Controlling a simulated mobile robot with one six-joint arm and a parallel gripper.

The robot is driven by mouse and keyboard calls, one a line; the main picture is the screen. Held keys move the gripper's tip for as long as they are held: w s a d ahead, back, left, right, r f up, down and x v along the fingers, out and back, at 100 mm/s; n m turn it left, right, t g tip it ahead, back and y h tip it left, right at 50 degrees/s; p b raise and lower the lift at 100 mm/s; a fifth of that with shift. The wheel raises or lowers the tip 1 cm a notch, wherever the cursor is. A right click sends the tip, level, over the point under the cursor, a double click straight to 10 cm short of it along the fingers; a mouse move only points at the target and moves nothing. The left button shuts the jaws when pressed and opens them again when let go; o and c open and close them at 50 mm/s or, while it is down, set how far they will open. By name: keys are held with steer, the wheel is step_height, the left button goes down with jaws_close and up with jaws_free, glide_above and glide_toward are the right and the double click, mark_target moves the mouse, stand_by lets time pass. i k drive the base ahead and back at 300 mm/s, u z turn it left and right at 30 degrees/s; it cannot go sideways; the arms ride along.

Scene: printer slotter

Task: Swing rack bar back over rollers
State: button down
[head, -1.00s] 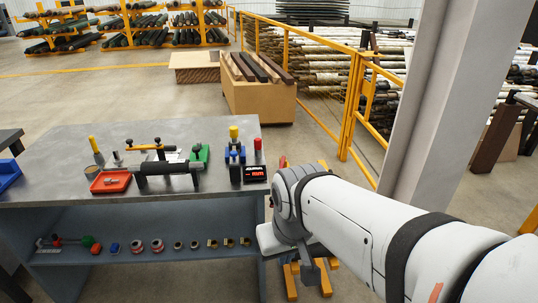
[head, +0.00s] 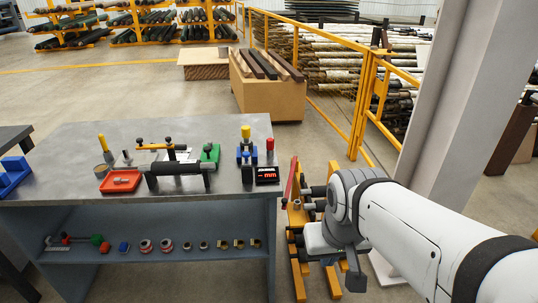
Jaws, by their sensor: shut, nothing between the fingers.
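An orange rack (head: 297,268) stands on the floor just right of the workbench. Dark round roller-like parts (head: 296,237) show on its side, partly hidden by my arm. A red bar (head: 291,182) stands up at a tilt at the rack's far left; it looks like the rack bar. My gripper (head: 355,282) is a small dark shape below my wrist, at the rack's front right. It is shut and empty, apart from the red bar. My wrist and forearm hide much of the rack's right side.
The grey workbench (head: 80,150) at left holds a red tray (head: 121,181), a green block (head: 210,153) and a small display (head: 267,175). A grey column (head: 450,100) stands right of the rack. Yellow railing (head: 364,105) runs behind it.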

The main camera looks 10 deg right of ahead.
mark_target(285, 201)
steer(key=i, duration=0.95)
